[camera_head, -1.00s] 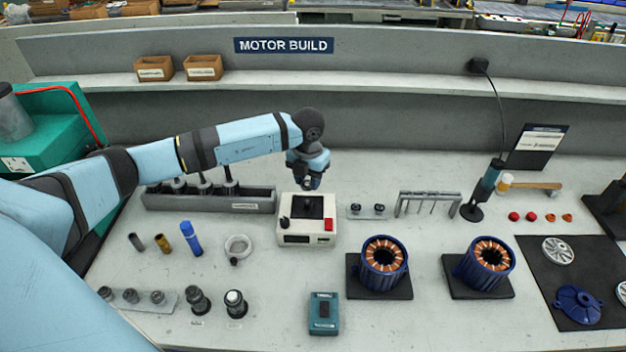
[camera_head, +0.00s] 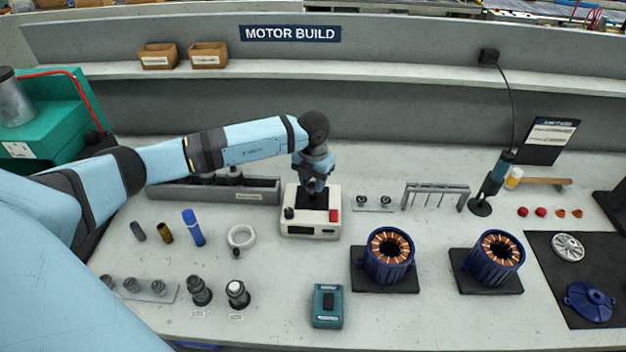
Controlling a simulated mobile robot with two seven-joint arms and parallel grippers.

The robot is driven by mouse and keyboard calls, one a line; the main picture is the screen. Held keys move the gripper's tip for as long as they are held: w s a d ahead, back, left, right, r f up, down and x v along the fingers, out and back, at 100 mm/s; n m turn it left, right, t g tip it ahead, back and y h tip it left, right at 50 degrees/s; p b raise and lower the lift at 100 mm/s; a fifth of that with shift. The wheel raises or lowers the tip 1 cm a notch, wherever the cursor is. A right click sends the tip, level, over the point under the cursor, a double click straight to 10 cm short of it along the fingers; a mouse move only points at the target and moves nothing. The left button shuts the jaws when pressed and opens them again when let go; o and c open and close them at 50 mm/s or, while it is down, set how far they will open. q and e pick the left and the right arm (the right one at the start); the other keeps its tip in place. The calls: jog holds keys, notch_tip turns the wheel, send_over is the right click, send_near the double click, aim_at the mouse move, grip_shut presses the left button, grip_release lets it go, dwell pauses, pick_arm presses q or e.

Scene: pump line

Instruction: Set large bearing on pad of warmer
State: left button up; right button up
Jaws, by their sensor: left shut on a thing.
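The warmer (camera_head: 320,232) is a white box with a red button, a black knob at its left and a dark pad (camera_head: 311,203) on top. My left gripper (camera_head: 315,190) points down just above the pad and hides much of it. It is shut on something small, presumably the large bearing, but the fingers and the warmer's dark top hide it. I cannot tell whether the held thing touches the pad. My right gripper is not in view.
A grey rack (camera_head: 215,192) stands left of the warmer, partly behind my arm. A small tray (camera_head: 373,208) with two dark pieces and a metal stand (camera_head: 436,190) are to the right. A blue motor housing (camera_head: 389,256) sits front right. A white ring (camera_head: 241,237) lies front left.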

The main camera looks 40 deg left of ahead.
pick_arm(q)
jog(key=shift+f+b, duration=0.65)
jog(key=shift+f, duration=0.2)
dwell(1.1)
jog(key=o, duration=1)
jog(key=shift+r, duration=0.15)
jog(key=shift+r+p, duration=1.95)
jog(key=shift+r, duration=1)
jog(key=shift+f, duration=0.1)
